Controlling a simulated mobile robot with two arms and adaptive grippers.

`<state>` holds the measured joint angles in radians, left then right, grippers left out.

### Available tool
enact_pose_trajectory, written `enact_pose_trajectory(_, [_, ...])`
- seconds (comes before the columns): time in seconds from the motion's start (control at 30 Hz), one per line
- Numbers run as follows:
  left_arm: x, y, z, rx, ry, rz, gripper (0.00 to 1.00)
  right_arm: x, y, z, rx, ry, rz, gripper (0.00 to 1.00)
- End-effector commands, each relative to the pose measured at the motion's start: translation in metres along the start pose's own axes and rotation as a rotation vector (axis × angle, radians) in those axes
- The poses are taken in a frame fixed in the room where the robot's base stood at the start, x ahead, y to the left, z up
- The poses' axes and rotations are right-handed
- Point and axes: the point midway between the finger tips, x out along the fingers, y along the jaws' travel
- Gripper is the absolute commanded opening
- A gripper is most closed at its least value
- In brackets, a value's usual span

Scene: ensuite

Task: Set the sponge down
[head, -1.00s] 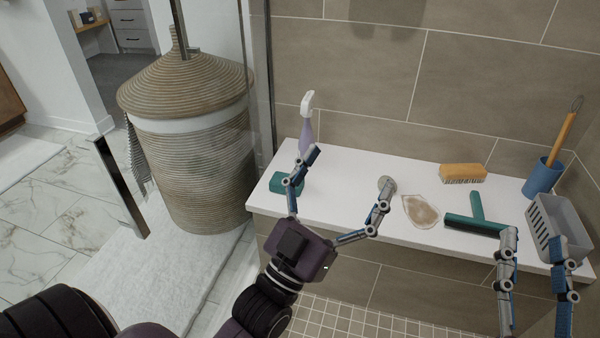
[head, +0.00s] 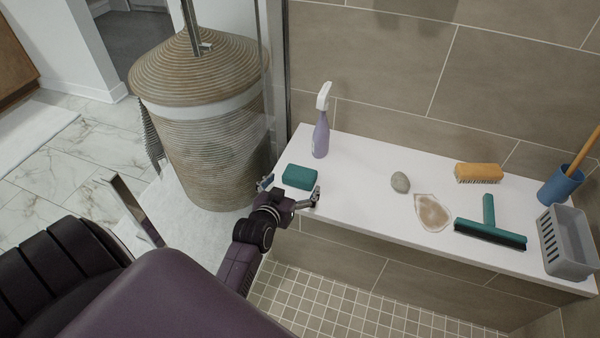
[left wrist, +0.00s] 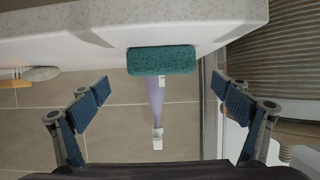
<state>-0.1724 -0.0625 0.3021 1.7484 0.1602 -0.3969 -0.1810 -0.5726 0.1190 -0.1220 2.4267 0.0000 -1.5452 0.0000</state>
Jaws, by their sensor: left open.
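The teal sponge (head: 300,177) lies flat on the left end of the white ledge (head: 350,215), in front of the spray bottle. It also shows in the left wrist view (left wrist: 162,60), resting on the ledge with nothing gripping it. My left gripper (head: 291,190) is open and empty just off the ledge's front edge, close to the sponge. In the left wrist view its two fingers are spread wide (left wrist: 160,90), with the sponge beyond them and between their lines. My right gripper is not in view.
A purple spray bottle (head: 321,135) stands behind the sponge. To the right are a grey stone (head: 400,182), a brown patch (head: 432,212), a brush (head: 478,173), a squeegee (head: 490,230), a blue cup (head: 560,186) and a grey basket (head: 568,245). A wicker hamper (head: 210,140) stands left.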

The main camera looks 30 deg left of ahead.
Motion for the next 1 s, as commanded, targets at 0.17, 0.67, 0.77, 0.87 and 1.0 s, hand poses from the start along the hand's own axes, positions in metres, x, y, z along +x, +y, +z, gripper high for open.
enact_pose_trajectory(0.17, [0.022,-0.001,0.002,0.001,0.003,0.0,0.93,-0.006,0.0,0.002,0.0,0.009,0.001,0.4])
enact_pose_trajectory(0.67, [0.069,-0.003,0.004,0.002,0.004,0.0,0.93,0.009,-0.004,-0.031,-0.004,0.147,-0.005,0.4])
enact_pose_trajectory(0.77, [0.069,-0.003,0.004,0.002,0.004,0.0,0.93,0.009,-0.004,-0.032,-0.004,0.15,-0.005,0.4])
enact_pose_trajectory(0.87, [0.069,-0.003,0.004,0.002,0.004,0.0,0.93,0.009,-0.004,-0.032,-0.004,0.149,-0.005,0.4])
enact_pose_trajectory(1.0, [0.069,-0.003,0.004,0.002,0.004,0.0,0.77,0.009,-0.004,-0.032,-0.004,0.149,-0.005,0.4])
